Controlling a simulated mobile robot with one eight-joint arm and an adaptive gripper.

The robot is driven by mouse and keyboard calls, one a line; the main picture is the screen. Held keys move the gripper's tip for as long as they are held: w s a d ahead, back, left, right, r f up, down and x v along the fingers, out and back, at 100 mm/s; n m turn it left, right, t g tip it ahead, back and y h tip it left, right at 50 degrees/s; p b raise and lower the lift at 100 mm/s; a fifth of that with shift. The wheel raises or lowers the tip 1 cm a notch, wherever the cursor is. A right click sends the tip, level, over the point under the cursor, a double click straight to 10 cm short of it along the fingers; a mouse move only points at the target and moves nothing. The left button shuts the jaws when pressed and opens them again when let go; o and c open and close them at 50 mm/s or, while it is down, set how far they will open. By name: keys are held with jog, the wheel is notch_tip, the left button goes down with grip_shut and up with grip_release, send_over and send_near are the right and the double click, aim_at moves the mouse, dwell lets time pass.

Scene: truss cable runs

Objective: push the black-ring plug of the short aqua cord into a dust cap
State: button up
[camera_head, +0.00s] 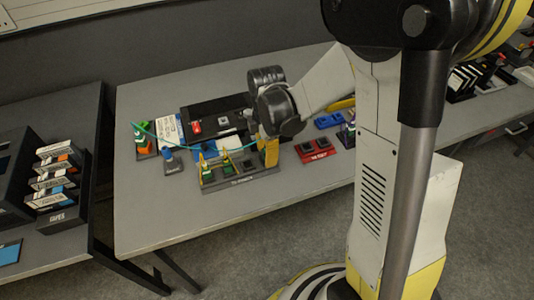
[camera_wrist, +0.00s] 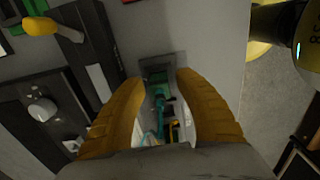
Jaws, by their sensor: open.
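My gripper (camera_wrist: 160,88) is open. Its two yellow fingers stand either side of a green plug (camera_wrist: 157,77) with an aqua cord (camera_wrist: 159,125) running from it, without visible contact; a dark grey holder is around it. In the head view my gripper (camera_head: 268,152) points down at the right end of a labelled grey tray (camera_head: 240,182). The aqua cord (camera_head: 150,135) shows at the left, by a green piece (camera_head: 142,140), and runs right behind the tray. I cannot make out a black ring or tell which piece is a dust cap.
The tray holds green and yellow pieces (camera_head: 227,160). A blue piece on a small grey base (camera_head: 171,162) stands left of it. A red tray (camera_head: 314,150) and a blue tray (camera_head: 328,121) lie right. A black panel (camera_head: 215,110) lies behind. The table's front left is clear.

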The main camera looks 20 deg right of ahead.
jog(key=shift+c, duration=0.5)
grip_shut()
jog(key=shift+r, duration=0.2)
jog(key=shift+r+p, duration=1.8)
jog(key=shift+r, duration=0.4)
